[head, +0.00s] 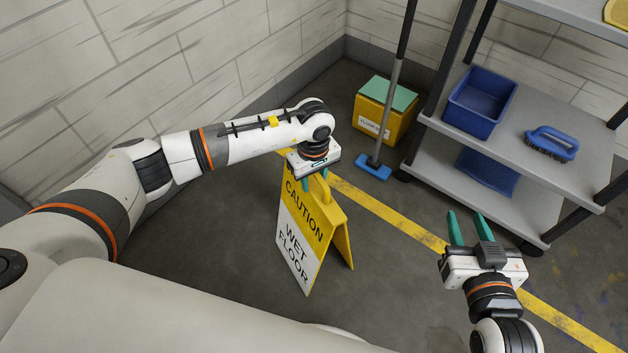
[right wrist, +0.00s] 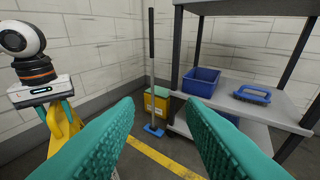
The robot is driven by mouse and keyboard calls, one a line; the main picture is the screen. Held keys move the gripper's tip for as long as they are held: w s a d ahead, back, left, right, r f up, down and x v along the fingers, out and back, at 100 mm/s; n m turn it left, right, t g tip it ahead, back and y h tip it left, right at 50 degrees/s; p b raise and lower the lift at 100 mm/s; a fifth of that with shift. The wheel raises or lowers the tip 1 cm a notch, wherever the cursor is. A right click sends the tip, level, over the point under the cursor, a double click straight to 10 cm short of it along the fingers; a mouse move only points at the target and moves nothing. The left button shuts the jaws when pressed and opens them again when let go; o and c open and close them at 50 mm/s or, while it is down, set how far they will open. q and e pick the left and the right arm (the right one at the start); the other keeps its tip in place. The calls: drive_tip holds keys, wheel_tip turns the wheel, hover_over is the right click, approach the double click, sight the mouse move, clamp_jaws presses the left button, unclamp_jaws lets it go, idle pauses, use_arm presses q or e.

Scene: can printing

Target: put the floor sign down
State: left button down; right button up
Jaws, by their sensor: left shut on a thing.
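The yellow and white floor sign (head: 308,230), reading "CAUTION WET FLOOR", is upright with its two panels spread. It looks to be at the floor, but I cannot tell whether its feet touch. My left gripper (head: 314,180) is above the sign, shut on its top by the handle, and the hand partly hides that edge. The sign's top (right wrist: 62,128) and my left gripper (right wrist: 55,108) also show at the left of the right wrist view. My right gripper (head: 471,228) is open and empty, to the right of the sign.
A yellow line (head: 390,214) runs across the dark floor behind the sign. A blue-footed broom (head: 374,168), a yellow box with a green top (head: 372,120) and a grey shelf (head: 480,185) stand at the back. The shelf holds a blue bin (head: 470,122) and brush (head: 552,145).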

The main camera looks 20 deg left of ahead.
use_arm(q)
drive_tip(key=shift+f, duration=0.25)
use_arm(e)
drive_tip(key=shift+w+r+t, duration=0.15)
drive_tip(key=shift+r+t, duration=0.15)
drive_tip(key=shift+r, duration=0.1)
use_arm(q)
drive_tip(key=shift+w+f, duration=0.1)
use_arm(e)
drive_tip(key=shift+a+r, duration=0.15)
drive_tip(key=shift+r, duration=0.1)
use_arm(q)
drive_tip(key=c, duration=0.9)
unclamp_jaws()
use_arm(e)
drive_tip(key=shift+r, duration=0.1)
